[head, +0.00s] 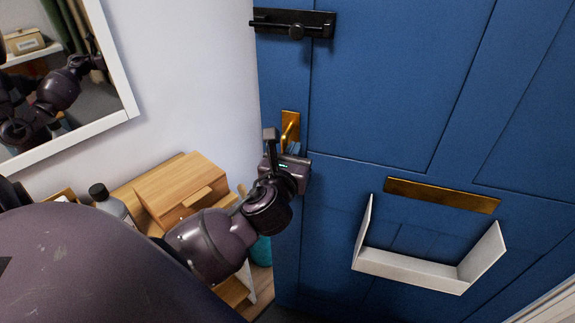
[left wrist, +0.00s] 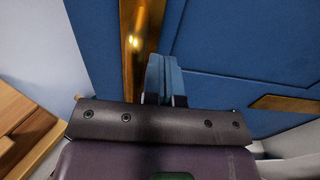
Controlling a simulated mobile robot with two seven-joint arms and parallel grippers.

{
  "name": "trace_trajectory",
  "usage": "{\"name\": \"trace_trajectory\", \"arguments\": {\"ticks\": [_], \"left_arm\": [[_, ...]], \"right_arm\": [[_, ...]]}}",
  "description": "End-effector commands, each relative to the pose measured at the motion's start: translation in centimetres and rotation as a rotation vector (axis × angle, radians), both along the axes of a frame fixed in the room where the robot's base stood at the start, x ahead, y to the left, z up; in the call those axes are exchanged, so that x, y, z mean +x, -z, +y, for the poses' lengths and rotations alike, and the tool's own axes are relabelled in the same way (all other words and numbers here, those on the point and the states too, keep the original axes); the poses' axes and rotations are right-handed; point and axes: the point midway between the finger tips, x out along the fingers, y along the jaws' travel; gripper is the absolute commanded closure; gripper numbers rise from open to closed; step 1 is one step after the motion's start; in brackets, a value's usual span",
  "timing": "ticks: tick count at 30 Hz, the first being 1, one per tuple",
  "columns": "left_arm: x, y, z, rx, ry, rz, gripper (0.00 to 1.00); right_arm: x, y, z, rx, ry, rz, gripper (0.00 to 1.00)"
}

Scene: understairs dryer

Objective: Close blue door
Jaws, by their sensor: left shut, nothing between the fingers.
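The blue door (head: 390,80) fills the right half of the head view, and its left edge stands beside the white wall. Its brass handle plate (head: 290,125) is near that edge, and it also shows in the left wrist view (left wrist: 140,45). My left gripper (head: 293,147) is at the door just below the handle. It is shut with nothing between its fingers. In the left wrist view the fingers (left wrist: 165,78) point at the blue panel, just right of the brass plate. I cannot tell whether they touch the door. My right gripper is not in view.
A black bolt (head: 292,23) is high on the door. A brass letter slot (head: 442,195) and a white open basket (head: 410,268) are on its lower part. A wooden drawer box (head: 180,188) and a grey bottle (head: 110,203) stand left of my arm. A mirror (head: 60,65) hangs on the wall.

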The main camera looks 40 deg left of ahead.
Motion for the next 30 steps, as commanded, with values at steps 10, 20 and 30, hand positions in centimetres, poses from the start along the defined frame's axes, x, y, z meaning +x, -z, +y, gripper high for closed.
{"name": "trace_trajectory", "arguments": {"ticks": [10,20,30], "left_arm": [[2.5,0.0,0.9,0.0,0.0,0.0,1.0],[2.5,0.0,0.9,0.0,0.0,0.0,1.0],[7.5,0.1,2.2,0.009,0.073,-0.001,1.0]], "right_arm": [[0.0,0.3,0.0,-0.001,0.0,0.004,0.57],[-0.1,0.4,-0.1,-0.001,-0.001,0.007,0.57],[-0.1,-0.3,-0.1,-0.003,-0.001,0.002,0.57]]}}
